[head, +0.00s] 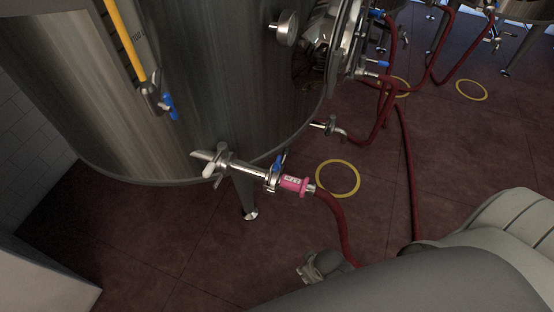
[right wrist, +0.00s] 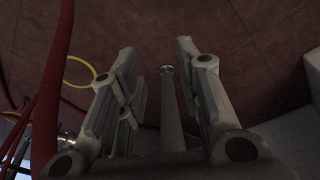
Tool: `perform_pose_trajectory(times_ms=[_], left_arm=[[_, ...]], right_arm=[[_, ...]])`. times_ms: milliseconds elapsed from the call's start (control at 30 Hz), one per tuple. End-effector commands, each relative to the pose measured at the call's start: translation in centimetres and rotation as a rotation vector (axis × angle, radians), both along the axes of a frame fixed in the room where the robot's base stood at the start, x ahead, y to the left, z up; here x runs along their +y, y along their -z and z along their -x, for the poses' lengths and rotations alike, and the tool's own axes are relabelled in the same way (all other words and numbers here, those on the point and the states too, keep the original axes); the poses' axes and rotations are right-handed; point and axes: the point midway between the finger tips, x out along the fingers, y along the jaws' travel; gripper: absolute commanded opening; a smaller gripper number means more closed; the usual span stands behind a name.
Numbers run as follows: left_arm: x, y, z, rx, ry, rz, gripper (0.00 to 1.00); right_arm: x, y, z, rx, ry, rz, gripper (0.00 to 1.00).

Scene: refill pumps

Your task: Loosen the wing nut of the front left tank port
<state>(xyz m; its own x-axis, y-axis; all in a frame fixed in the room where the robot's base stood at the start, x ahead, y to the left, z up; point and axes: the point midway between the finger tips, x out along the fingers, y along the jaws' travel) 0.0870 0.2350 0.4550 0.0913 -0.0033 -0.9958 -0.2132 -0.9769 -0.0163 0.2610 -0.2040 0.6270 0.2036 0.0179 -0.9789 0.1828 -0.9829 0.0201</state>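The steel tank (head: 210,80) fills the left of the head view. Its low front port (head: 235,165) carries a clamp with a pale wing nut (head: 209,170). Outward from it are a blue-handled valve (head: 277,165), a second clamp (head: 271,181) and a pink coupling (head: 293,184) on a red hose (head: 335,215). My right gripper (head: 312,268) is below and right of the coupling, apart from the port, partly hidden by my arm. In the right wrist view its fingers (right wrist: 157,52) are spread with nothing gripped. My left gripper is not in view.
A tank leg (head: 244,195) stands under the port; a leg (right wrist: 171,110) shows beyond the fingers in the right wrist view. Red hoses (head: 405,150) and yellow rings (head: 338,179) lie on the dark red floor. A pale block (head: 40,280) is at lower left.

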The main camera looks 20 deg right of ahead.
Motion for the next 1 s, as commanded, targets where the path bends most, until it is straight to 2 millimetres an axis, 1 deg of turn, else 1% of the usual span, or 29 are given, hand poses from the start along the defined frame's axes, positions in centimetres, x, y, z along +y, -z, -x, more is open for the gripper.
perform_pose_trajectory(times_ms=[33, 233, 333, 367, 433, 500, 600, 700, 800, 900, 1000], left_arm=[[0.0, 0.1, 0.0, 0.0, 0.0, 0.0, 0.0], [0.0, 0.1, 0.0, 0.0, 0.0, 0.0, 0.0], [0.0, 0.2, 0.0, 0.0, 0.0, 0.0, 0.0], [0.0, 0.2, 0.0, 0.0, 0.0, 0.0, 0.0], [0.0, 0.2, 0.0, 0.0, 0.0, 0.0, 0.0], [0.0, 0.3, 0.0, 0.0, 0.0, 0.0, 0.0], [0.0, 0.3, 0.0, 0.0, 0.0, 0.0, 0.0], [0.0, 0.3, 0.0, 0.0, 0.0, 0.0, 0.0], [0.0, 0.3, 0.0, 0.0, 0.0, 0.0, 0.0], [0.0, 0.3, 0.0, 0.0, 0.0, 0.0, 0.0], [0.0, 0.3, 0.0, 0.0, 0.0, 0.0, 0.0]], right_arm=[[0.1, -2.0, -0.9, -0.015, 0.003, -0.003, 0.32], [0.9, -9.6, -3.5, -0.05, 0.018, -0.026, 0.32], [1.6, -13.4, -4.7, -0.07, 0.028, -0.049, 0.32], [1.9, -14.7, -5.0, -0.075, 0.032, -0.062, 0.32], [3.1, -17.9, -6.3, -0.089, 0.04, -0.098, 0.32], [4.7, -20.6, -7.7, -0.09, 0.051, -0.149, 0.32], [6.5, -22.3, -9.2, -0.071, 0.068, -0.199, 0.32], [7.9, -23.5, -10.8, -0.045, 0.087, -0.235, 0.32], [8.9, -24.2, -12.5, -0.007, 0.115, -0.253, 0.32], [9.2, -24.8, -14.3, 0.033, 0.159, -0.255, 0.32], [9.0, -25.3, -16.2, 0.074, 0.219, -0.241, 0.32]])
